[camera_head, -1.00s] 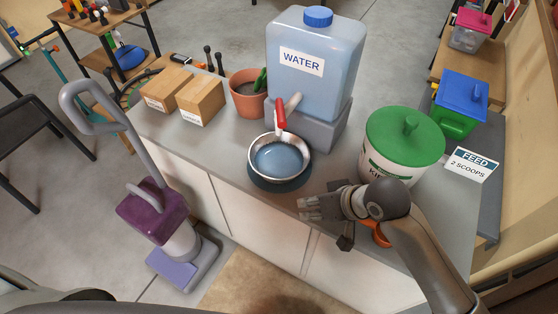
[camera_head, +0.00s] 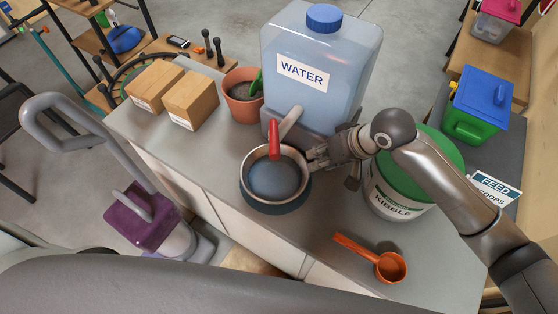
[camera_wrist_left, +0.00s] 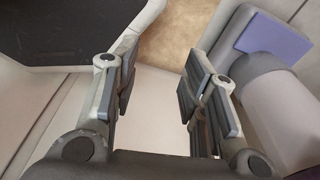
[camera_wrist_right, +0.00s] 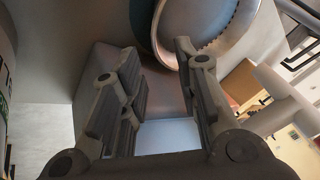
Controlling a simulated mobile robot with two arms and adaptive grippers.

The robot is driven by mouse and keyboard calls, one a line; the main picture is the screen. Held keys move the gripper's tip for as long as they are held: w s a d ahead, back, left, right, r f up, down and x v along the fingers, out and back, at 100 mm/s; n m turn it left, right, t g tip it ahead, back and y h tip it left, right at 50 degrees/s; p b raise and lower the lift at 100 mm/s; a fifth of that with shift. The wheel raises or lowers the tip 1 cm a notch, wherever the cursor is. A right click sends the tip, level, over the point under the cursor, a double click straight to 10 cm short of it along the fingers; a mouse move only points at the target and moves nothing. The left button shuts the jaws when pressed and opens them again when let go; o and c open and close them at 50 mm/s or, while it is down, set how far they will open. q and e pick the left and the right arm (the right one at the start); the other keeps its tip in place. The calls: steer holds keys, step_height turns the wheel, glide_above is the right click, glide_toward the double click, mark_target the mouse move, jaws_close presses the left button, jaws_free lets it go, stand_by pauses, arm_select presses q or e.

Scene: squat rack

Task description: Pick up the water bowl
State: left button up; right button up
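The water bowl (camera_head: 255,195) is a steel bowl with a blue-grey base. It sits on the counter under the red tap (camera_head: 274,140) of the water tank, and looks full of water. In the right wrist view the bowl's rim (camera_wrist_right: 232,45) shows at the top. My right gripper (camera_head: 318,157) is at the right side of the bowl, close to its rim; contact cannot be told. My left gripper (camera_wrist_left: 160,68) is open and empty, low in front of the counter.
The water tank (camera_head: 315,90) stands behind the bowl. A kibble bin (camera_head: 385,195) and an orange scoop (camera_head: 390,266) are to the right. Cardboard boxes (camera_head: 195,100) and a plant pot (camera_head: 241,103) stand at left. A purple vacuum (camera_head: 140,215) stands on the floor.

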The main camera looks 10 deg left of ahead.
mark_target(303, 166)
steer(key=x, duration=0.5)
steer(key=shift+s+a+r, duration=0.1)
steer(key=shift+s, duration=0.2)
steer(key=shift+w+a+f, duration=0.1)
steer(key=shift+f, duration=0.1)
steer(key=x, duration=0.1)
steer(key=p+x, duration=0.1)
steer(key=x, duration=0.2)
steer(key=shift+w+f, duration=0.2)
steer(key=shift+w, duration=0.1)
steer(key=shift+w+a+f, duration=0.1)
steer(key=shift+f, duration=0.2)
jaws_close()
arm_select(q)
steer(key=s, duration=0.1)
steer(key=s+r, duration=0.1)
steer(key=s, duration=0.1)
steer(key=shift+a, duration=0.15)
steer(key=shift+r, duration=0.1)
arm_select(e)
steer(key=shift+r, duration=0.15)
